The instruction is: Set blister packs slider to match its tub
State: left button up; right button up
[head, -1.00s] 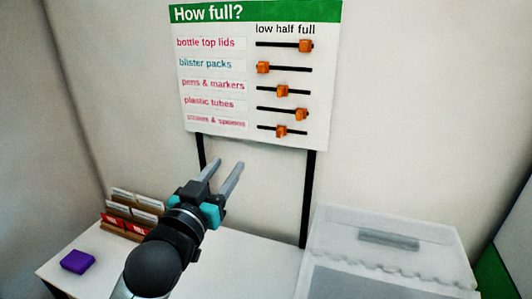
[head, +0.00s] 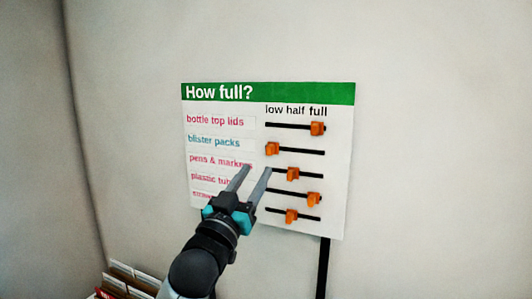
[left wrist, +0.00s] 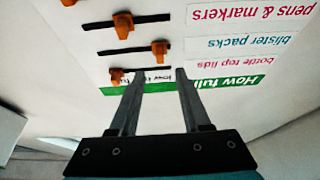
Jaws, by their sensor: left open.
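My left gripper (head: 257,170) is open and empty in front of the board, below and left of that slider in the head view. In the wrist view the slider lies beyond the fingertips, in line with the gap between them; contact is not visible. No tub is in view now.
The bottle top lids slider (head: 317,129) is at the "full" end above. The pens & markers slider (head: 293,174) is near the middle, just below. A card rack (head: 128,279) shows at bottom left. The wall around the board is bare.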

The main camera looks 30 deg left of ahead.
aim_at(269, 153)
pick_arm(q)
jog(key=p+x, duration=0.1)
jog(key=x, duration=0.6)
jog(key=shift+w, duration=0.15)
grip_shut()
jog(key=shift+f, duration=0.1)
dwell(1.2)
